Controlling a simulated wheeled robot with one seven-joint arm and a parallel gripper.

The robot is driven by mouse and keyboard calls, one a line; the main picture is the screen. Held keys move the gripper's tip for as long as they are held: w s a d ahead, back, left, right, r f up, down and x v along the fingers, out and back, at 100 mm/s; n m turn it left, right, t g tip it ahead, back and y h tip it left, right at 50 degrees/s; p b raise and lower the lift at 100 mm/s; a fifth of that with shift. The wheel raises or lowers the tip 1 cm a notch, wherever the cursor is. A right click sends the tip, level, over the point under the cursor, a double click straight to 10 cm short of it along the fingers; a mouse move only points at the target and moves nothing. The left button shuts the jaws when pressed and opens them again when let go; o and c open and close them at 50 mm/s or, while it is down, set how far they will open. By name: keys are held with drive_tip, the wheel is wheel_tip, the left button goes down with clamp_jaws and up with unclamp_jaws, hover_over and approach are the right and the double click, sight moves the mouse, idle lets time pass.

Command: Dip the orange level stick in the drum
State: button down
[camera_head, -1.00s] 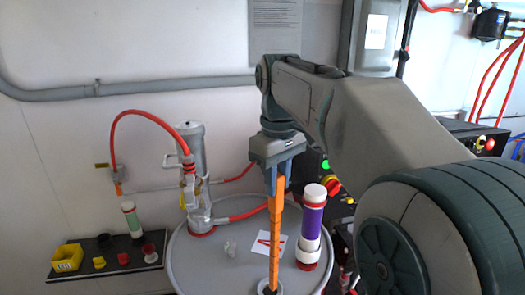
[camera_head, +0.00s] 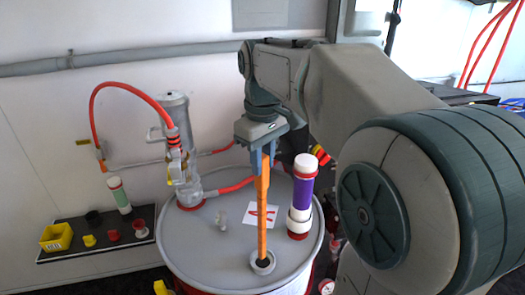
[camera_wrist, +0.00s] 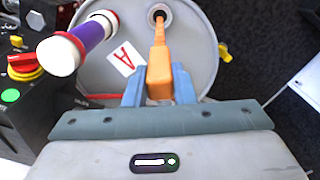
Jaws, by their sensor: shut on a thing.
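The orange level stick (camera_head: 262,212) stands nearly upright, its upper end between the blue fingers of my gripper (camera_head: 262,160). My gripper is shut on it; the wrist view shows the fingers (camera_wrist: 160,88) on both sides of the stick's thick end (camera_wrist: 159,72). The stick's lower end is at the round opening (camera_head: 263,263) in the lid of the grey drum (camera_head: 200,255). In the wrist view the thin end also meets the dark opening (camera_wrist: 158,16). How far the tip is inside is hidden.
On the lid stand a purple and white cylinder (camera_head: 302,195), a metal pump (camera_head: 185,150) with a red hose, a small clear piece (camera_head: 221,218) and a card marked A (camera_head: 262,216). A black tray (camera_head: 95,238) with small caps lies left. A control box stands right.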

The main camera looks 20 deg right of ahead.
sight(263, 177)
drive_tip(key=shift+f+b, duration=0.55)
drive_tip(key=shift+f, duration=1.1)
wheel_tip(263, 177, down, 19)
drive_tip(key=b, duration=1.4)
drive_tip(key=shift+r, duration=0.1)
idle(0.8)
wheel_tip(263, 177, up, 17)
drive_tip(key=p, duration=1.4)
drive_tip(key=shift+r, duration=0.15)
drive_tip(key=shift+r+p, duration=0.6)
drive_tip(key=shift+r, duration=3.75)
